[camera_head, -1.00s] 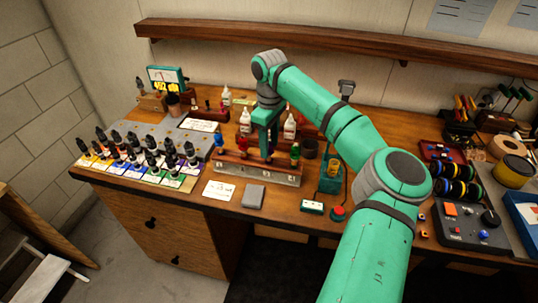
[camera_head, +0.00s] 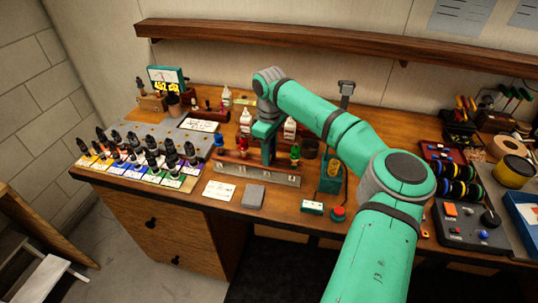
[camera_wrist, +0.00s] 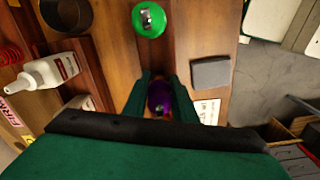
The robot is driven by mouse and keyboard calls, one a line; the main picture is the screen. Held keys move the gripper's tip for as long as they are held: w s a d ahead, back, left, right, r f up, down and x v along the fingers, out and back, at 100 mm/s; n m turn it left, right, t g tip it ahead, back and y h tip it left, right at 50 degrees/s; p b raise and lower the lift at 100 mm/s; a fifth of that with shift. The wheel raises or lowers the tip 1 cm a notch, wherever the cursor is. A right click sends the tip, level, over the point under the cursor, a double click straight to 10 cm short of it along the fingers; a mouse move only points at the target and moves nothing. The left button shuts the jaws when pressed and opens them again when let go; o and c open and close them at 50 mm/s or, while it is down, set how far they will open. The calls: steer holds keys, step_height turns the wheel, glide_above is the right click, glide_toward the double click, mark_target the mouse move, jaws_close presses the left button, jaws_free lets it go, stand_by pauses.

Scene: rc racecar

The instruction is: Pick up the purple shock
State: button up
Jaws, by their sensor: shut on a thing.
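The purple shock (camera_wrist: 159,98) shows in the wrist view between the two green fingers of my gripper (camera_wrist: 161,80), which is shut on it. In the head view my gripper (camera_head: 266,148) is down at the wooden shock rack (camera_head: 250,172), and the purple shock is hidden behind the fingers. I cannot tell whether the shock still touches the rack. A green-topped shock (camera_head: 295,154) stands in the rack to the right, and it also shows in the wrist view (camera_wrist: 149,19). A red shock (camera_head: 243,145) and a blue one (camera_head: 219,141) stand to the left.
White bottles (camera_head: 289,128) stand behind the rack, close to my gripper. A dark round cup (camera_head: 309,148) is to the right. A grey block (camera_head: 253,196) and a white card (camera_head: 219,190) lie in front. Several dark bottles (camera_head: 152,160) stand on coloured cards at left.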

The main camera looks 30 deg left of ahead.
steer(key=shift+r, duration=0.1)
step_height(320, 180, up, 18)
steer(key=shift+f, duration=0.2)
stand_by(1.3)
